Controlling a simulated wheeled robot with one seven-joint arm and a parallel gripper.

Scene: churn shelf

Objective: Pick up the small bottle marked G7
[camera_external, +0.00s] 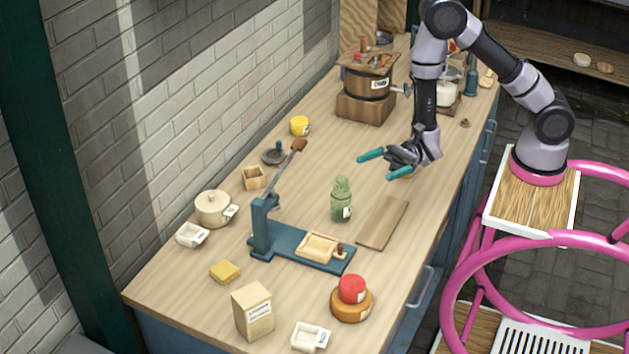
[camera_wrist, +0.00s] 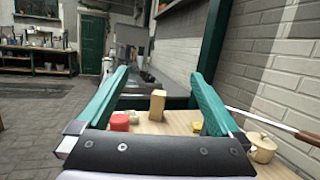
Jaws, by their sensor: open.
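A small green glass bottle (camera_external: 341,204) stands upright on the wooden counter in the external view. It has a white label whose marking is too small to read, so I cannot confirm G7. My gripper (camera_external: 374,165) is open and empty above the counter, behind the bottle and a little to its right. Its teal fingers point to the left in the external view. In the wrist view the gripper (camera_wrist: 159,76) shows both fingers spread with nothing held between them. I cannot make out the bottle in the wrist view.
A teal lever press (camera_external: 288,246) stands left of and in front of the bottle, its long handle rising behind. A wooden board (camera_external: 382,222) lies right of the bottle. A red-topped round container (camera_external: 351,297) and a box (camera_external: 254,312) are at the front. A wooden churn (camera_external: 367,86) stands behind.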

